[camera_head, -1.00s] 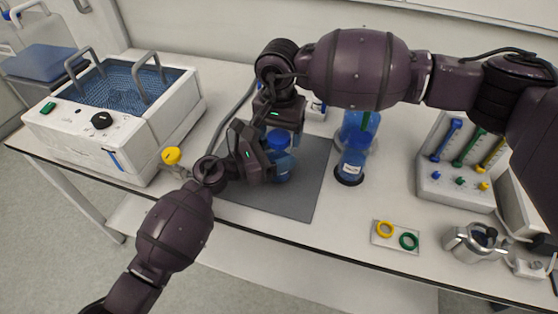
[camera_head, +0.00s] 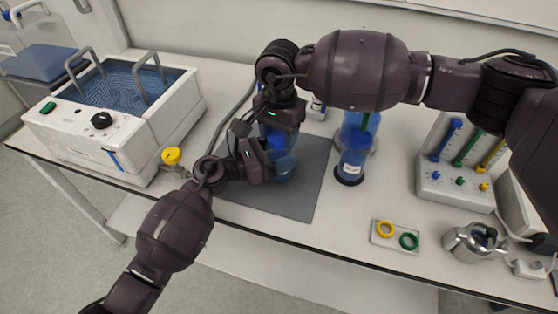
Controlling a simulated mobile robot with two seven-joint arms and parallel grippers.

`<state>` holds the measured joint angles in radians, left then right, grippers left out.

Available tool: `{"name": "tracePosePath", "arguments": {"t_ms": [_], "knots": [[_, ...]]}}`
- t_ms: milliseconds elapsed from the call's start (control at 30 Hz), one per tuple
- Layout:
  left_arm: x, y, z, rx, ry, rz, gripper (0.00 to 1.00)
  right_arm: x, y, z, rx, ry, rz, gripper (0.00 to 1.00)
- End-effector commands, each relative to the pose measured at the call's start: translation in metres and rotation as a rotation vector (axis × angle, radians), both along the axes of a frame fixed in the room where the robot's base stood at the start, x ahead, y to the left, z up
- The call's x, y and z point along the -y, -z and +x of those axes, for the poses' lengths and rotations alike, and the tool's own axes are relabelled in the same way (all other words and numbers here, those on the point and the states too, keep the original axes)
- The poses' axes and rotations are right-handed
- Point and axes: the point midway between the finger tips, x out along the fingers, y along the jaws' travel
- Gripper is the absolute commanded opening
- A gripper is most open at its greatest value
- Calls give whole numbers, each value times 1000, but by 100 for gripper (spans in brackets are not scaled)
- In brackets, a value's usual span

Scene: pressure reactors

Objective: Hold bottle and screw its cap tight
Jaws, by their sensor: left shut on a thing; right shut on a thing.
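A blue bottle (camera_head: 284,168) stands upright on the grey mat (camera_head: 296,202). My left gripper (camera_head: 266,163) comes in from the left and is shut on the bottle's body. My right gripper (camera_head: 277,130) reaches down from above and is shut on the blue cap (camera_head: 276,141) at the bottle's top. The cap is mostly hidden by the fingers, so I cannot tell how it sits on the thread.
A white water bath (camera_head: 120,120) with a yellow valve (camera_head: 171,156) stands at the left. A blue cylinder (camera_head: 352,160) stands right of the mat. A plate with yellow and green rings (camera_head: 397,236), a steel vessel (camera_head: 472,243) and a rack (camera_head: 458,165) are further right.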

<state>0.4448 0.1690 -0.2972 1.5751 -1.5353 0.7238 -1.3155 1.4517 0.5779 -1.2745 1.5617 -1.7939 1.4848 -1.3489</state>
Motion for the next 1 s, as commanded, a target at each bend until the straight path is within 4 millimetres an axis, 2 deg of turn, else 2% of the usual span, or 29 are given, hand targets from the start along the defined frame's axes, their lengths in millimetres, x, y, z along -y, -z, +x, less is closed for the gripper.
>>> {"name": "tracePosePath", "arguments": {"t_ms": [1000], "knots": [[0,1,0,-2,0,0,2,0,1,0,0,1484,0,24]]}}
